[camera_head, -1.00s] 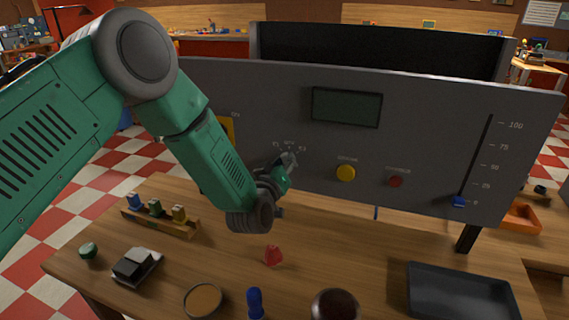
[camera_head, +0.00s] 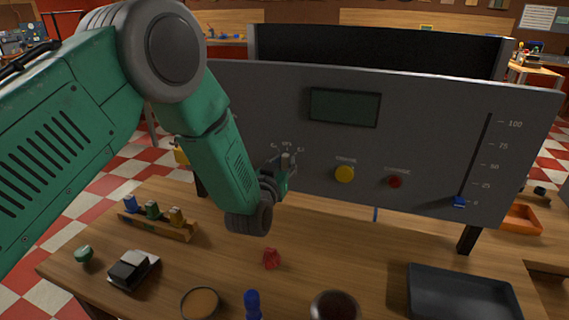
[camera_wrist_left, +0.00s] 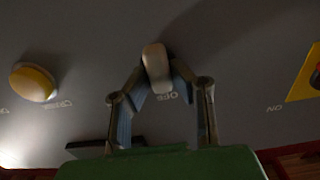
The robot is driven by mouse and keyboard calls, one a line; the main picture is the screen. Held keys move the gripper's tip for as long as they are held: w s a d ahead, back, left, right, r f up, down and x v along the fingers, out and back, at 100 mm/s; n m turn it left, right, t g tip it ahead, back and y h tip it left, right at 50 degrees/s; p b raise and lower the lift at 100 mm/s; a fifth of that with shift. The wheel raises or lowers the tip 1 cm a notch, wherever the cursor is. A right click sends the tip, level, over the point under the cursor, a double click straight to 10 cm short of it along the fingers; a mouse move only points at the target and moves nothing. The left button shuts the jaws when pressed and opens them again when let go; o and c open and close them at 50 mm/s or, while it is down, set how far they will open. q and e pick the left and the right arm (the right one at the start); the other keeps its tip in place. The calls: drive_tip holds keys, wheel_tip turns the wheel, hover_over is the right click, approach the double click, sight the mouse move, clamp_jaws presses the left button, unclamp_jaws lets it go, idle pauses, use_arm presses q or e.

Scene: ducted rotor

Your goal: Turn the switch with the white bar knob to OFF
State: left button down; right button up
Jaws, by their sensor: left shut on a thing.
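The white bar knob (camera_wrist_left: 157,65) sits on the grey panel (camera_wrist_left: 235,50) between my left gripper's fingertips (camera_wrist_left: 156,74) in the left wrist view. The fingers are shut on it from both sides. Its bar stands nearly upright in that view, with the OFF lettering (camera_wrist_left: 163,96) close below its end. In the head view my left gripper (camera_head: 285,168) is at the panel, and the pale knob (camera_head: 288,159) shows just under the OFF mark. The lower part of the knob is hidden by the fingers. My right gripper is not in view.
The panel also carries a display (camera_head: 344,107), a yellow button (camera_head: 344,174), a red button (camera_head: 395,182) and a blue slider (camera_head: 459,201). Below on the table are a red piece (camera_head: 271,258), a wooden rack (camera_head: 160,224) and a black tray (camera_head: 465,291).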

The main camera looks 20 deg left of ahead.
use_arm(q)
drive_tip(key=shift+s+d+f, duration=0.1)
drive_tip(key=shift+s+f, duration=0.05)
drive_tip(key=shift+f, duration=0.25)
drive_tip(key=c, duration=1.4)
unclamp_jaws()
drive_tip(key=shift+c, duration=0.2)
drive_tip(key=shift+r, duration=0.1)
drive_tip(key=shift+r, duration=0.15)
drive_tip(key=s, duration=1.1)
drive_tip(key=shift+s+a, duration=0.25)
drive_tip(key=shift+s, duration=0.05)
